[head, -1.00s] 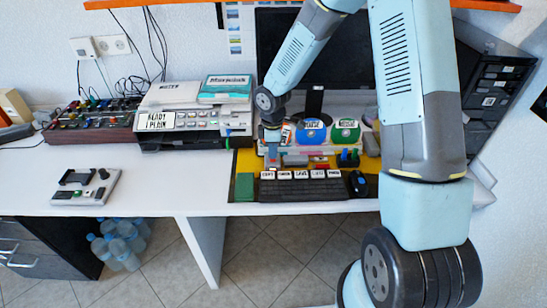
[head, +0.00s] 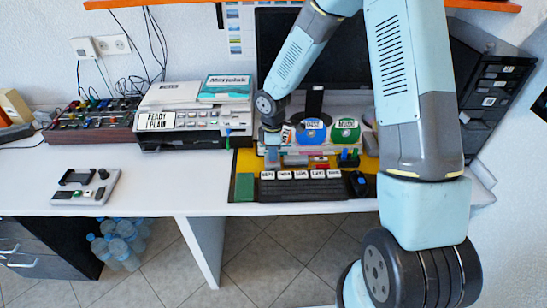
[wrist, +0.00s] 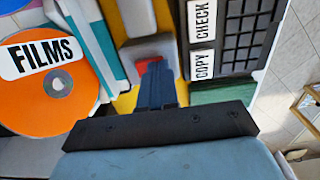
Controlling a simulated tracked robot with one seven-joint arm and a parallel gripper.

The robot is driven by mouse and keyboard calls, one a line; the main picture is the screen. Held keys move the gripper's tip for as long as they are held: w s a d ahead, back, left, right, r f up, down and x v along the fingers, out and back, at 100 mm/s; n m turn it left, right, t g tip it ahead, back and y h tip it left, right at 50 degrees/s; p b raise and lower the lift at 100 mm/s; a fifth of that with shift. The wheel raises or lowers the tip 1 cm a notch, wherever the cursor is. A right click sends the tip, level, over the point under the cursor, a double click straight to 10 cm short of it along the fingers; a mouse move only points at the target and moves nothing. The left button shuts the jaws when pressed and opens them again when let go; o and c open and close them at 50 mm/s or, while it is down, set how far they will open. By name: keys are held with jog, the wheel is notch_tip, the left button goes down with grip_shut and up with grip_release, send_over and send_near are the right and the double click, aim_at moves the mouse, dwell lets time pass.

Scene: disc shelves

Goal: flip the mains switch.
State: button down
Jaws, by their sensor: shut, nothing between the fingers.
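No part in view is clearly labelled as the mains switch. In the head view my gripper (head: 272,150) is low at the left end of the disc rack, and the block is not clearly seen there.
An orange FILMS disc (wrist: 50,75) stands left of my fingers; a black keyboard (wrist: 245,35) with white labels lies right. In the head view blue (head: 312,133) and green (head: 346,132) discs stand right of my gripper, and a printer (head: 180,120) left.

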notch_tip(320, 180, up, 7)
dwell(0.9)
dwell(0.4)
jog(key=s+d+r+m+t, duration=0.1)
jog(key=s+d+r+m, duration=0.25)
jog(key=r, duration=0.25)
jog(key=s+d+r+m+t+h, duration=0.1)
jog(key=s+d+r+m, duration=0.1)
jog(key=d+r, duration=0.35)
jog(key=s+d+r+m+t, duration=0.1)
jog(key=s+d+r+m, duration=0.15)
jog(key=r, duration=0.55)
jog(key=s+d+r+m+t, duration=0.1)
jog(key=s+d+r+m, duration=0.1)
jog(key=s, duration=0.4)
jog(key=s+d+r+m, duration=0.3)
jog(key=s+r+m, duration=0.1)
jog(key=s+r, duration=0.1)
jog(key=s+d+r+m+t+y, duration=0.1)
jog(key=s+d+r+m, duration=0.1)
jog(key=s, duration=0.4)
jog(key=shift+s+d+r+m+t, duration=0.25)
jog(key=shift+s+r+m+t, duration=0.1)
jog(key=shift+r+m, duration=0.4)
jog(key=shift+f, duration=0.1)
